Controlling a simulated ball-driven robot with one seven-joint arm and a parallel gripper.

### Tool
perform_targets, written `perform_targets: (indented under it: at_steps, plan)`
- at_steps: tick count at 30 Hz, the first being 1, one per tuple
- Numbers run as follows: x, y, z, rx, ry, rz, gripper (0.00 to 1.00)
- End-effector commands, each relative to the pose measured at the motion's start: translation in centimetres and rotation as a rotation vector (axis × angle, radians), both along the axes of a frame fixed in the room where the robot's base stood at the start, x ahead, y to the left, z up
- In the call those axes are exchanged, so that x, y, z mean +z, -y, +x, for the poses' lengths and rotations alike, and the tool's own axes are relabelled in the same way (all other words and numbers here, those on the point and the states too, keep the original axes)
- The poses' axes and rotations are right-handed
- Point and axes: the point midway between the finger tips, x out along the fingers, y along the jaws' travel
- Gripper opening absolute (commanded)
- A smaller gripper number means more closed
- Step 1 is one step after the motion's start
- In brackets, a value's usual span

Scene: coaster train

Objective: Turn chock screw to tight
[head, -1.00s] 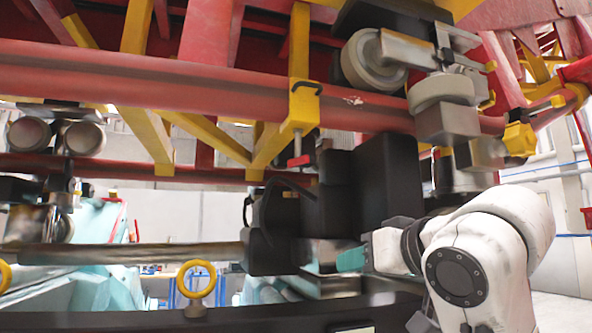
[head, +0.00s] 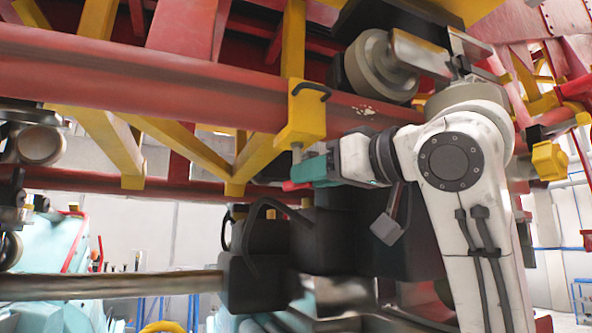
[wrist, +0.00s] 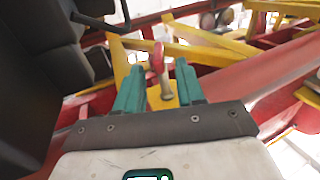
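The yellow chock (head: 303,116) is clamped on the red rail tube. Its chock screw hangs below it as a short metal shank (head: 297,153) with a red cross handle (head: 291,186) at the bottom. My gripper (head: 302,171), with teal fingers, is at the screw from the right and hides part of the handle. In the wrist view the fingers (wrist: 157,66) are open. The red handle (wrist: 157,58) shows between them with a gap on each side, and the shank's metal (wrist: 166,93) shows against the yellow chock (wrist: 164,101). Whether a finger touches the handle cannot be told.
The red rail tube (head: 180,75) runs above my gripper, with yellow braces (head: 185,142) behind. Grey wheels (head: 380,65) hang above my arm. Black housings (head: 262,265) stand below the screw, and a dark body (wrist: 35,80) is close on the wrist view's left.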

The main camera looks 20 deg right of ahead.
Motion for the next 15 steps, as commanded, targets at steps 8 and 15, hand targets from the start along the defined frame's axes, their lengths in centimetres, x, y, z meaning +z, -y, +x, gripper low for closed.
perform_targets:
  at_steps: [8,15]
  plan:
    - [0.1,-1.3,3.5,-0.001,-0.001,0.001,0.38]
    - [0.0,-1.6,4.3,-0.001,0.000,0.000,0.38]
